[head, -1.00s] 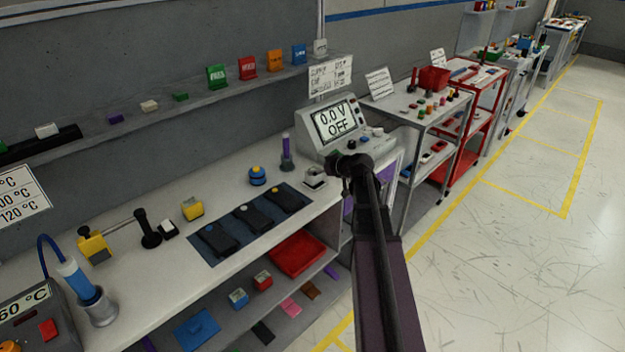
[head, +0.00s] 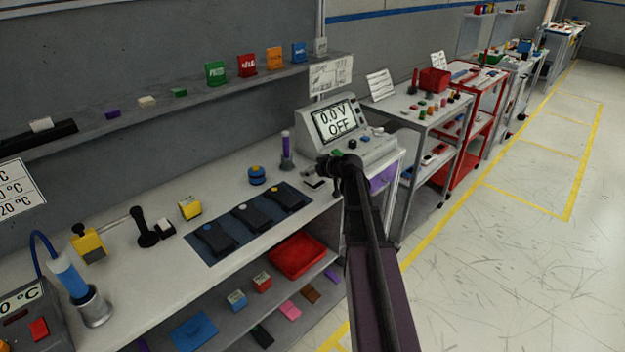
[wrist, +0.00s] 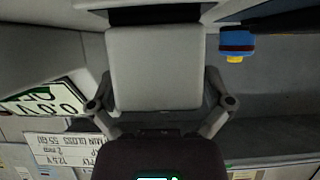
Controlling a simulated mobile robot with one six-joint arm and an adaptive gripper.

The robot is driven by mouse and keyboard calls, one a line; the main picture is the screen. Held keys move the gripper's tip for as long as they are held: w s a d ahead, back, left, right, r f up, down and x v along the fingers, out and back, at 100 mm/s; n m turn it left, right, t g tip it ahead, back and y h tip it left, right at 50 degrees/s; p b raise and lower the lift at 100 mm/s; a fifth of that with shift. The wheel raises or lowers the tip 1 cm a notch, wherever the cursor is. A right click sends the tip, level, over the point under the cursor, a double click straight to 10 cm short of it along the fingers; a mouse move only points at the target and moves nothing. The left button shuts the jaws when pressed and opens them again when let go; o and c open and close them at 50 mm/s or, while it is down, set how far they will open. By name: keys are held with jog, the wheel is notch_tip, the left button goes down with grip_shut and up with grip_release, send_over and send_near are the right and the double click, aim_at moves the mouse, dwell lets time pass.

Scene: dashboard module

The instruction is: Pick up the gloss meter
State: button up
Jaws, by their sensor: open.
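A pale grey block-shaped device, which I take to be the gloss meter (head: 314,181), sits on the bench in front of the display unit in the head view. My gripper (head: 330,166) is just right of it and partly covers it. In the wrist view a light grey rounded box (wrist: 154,68), apparently the same device, fills the space ahead of my gripper (wrist: 158,85). The fingers stand apart, one on each side of the box, and are open. I cannot tell whether they touch it or how far down they reach.
The display unit (head: 337,122) reading 0.0 V OFF stands close behind my gripper. A dark blue mat (head: 205,257) holds three black devices. A shelf (head: 200,88) runs behind.

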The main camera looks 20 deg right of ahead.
aim_at(311, 166)
dwell(0.5)
jog(key=c, duration=1.1)
jog(key=shift+r, duration=0.2)
notch_tip(311, 166, up, 3)
jog(key=p, duration=0.3)
jog(key=s+d+p, duration=0.1)
jog(key=s+d, duration=0.1)
jog(key=s, duration=0.5)
jog(key=s+d+r+p, duration=0.1)
jog(key=s+d, duration=0.2)
jog(key=s, duration=0.5)
jog(key=shift+d+r, duration=0.3)
